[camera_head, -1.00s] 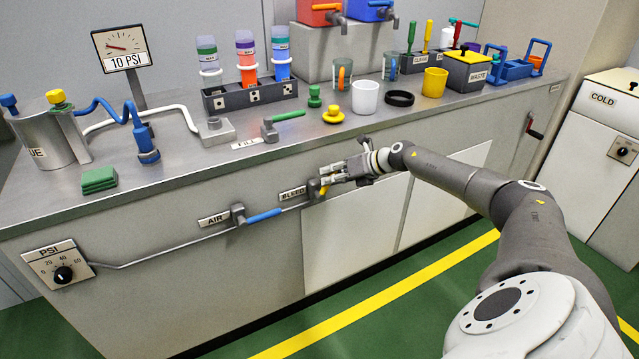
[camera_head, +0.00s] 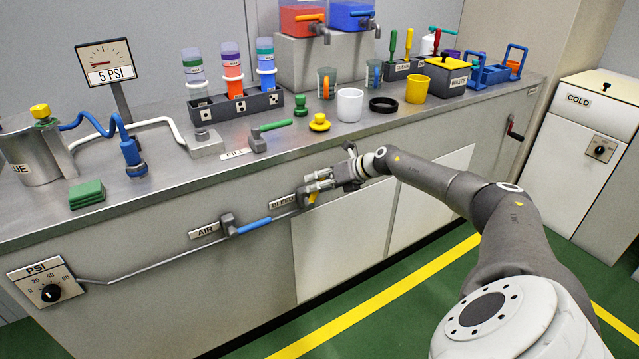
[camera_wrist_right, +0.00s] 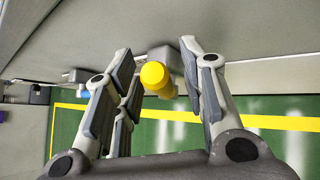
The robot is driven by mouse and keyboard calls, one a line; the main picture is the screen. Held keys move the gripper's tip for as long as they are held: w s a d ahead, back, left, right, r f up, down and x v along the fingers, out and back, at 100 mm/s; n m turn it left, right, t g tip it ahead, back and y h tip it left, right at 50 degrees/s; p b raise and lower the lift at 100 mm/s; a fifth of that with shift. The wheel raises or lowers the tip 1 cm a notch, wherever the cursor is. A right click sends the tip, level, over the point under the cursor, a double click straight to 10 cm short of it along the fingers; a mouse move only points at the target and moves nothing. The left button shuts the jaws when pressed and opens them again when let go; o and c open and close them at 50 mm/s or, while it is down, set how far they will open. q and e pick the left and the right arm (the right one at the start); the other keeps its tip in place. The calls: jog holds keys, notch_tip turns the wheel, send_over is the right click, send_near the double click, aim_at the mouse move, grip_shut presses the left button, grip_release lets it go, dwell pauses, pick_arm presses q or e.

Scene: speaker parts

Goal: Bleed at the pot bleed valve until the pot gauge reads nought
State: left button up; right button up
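The pot gauge (camera_head: 108,64) stands on a post at the back left and reads 5 PSI. The bleed valve's yellow handle (camera_head: 312,198) is on the bench front beside the BLEED label (camera_head: 284,203); it points downward. My right gripper (camera_head: 318,187) is at this handle and partly covers the valve. In the right wrist view the yellow handle (camera_wrist_right: 156,76) lies between the spread fingers of my right gripper (camera_wrist_right: 158,72), with a gap visible on the right. The metal pot (camera_head: 35,155) is at the left edge, partly cut off. My left gripper is not in view.
The air valve's blue handle (camera_head: 254,226) lies along the pipe left of the bleed valve. The PSI knob (camera_head: 50,292) is at lower left. Green floor lies in front.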

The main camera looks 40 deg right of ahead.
jog(key=shift+s, duration=0.15)
jog(key=v, duration=1.1)
jog(key=shift+s+d+r, duration=0.2)
jog(key=shift+s+r, duration=0.05)
jog(key=shift+s, duration=0.05)
dwell(0.4)
